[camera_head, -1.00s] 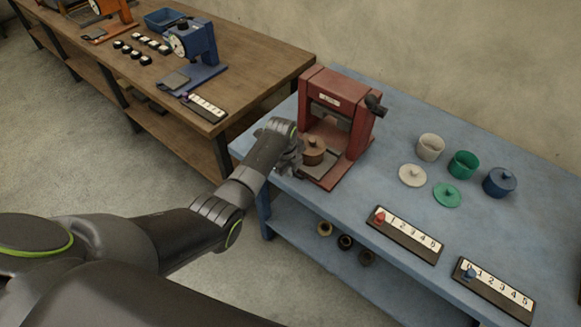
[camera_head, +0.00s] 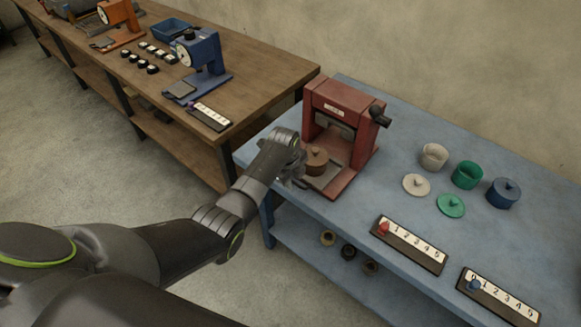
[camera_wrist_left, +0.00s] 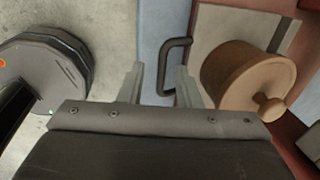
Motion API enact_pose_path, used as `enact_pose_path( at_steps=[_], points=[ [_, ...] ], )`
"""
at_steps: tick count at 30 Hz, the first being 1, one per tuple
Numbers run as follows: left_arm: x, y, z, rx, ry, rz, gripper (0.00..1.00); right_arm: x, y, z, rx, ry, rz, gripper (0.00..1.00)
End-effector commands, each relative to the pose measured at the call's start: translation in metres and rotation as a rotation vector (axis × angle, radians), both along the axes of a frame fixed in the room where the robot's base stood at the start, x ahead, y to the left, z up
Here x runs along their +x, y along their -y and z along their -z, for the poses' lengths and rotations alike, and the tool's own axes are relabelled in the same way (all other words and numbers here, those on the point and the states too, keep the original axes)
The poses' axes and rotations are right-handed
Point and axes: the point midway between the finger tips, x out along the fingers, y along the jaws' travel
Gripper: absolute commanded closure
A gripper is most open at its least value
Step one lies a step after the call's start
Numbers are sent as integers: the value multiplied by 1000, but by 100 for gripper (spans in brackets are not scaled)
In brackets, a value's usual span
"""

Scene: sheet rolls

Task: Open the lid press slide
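The red lid press (camera_head: 345,97) stands on the blue table. Its slide (camera_head: 326,180) is a flat pale plate at the front, with a brown lidded pot (camera_head: 316,160) on it. In the left wrist view the slide (camera_wrist_left: 215,28) carries a dark U-shaped handle (camera_wrist_left: 164,70), and the pot (camera_wrist_left: 240,72) sits to its right. My left gripper (camera_head: 296,172) is at the slide's front end. In the wrist view its fingers (camera_wrist_left: 160,88) are apart, with the handle's bar showing between them; I cannot tell whether they touch it. My right gripper is out of view.
Open cups, loose lids and a blue lidded pot (camera_head: 503,194) stand right of the press. Two numbered strips (camera_head: 408,244) lie near the table's front edge. A wooden table (camera_head: 260,75) with a blue device stands at the left, beyond a narrow gap.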

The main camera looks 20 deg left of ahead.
Motion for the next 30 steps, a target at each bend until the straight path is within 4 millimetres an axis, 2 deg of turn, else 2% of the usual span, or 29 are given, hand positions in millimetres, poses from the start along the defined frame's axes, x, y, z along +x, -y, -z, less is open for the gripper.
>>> enact_pose_path(
  at_steps=[8, 17, 24, 30],
  points=[
    [-6, -3, -31, 0, 4, 0, 69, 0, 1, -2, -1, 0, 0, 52],
    [-15, -6, -81, 0, 5, 0, 69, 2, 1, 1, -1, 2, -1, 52],
    [-23, -9, -127, 1, 6, 0, 69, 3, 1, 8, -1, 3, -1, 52],
    [-29, -11, -157, 1, 3, 0, 69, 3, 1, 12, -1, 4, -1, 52]
  ],
)
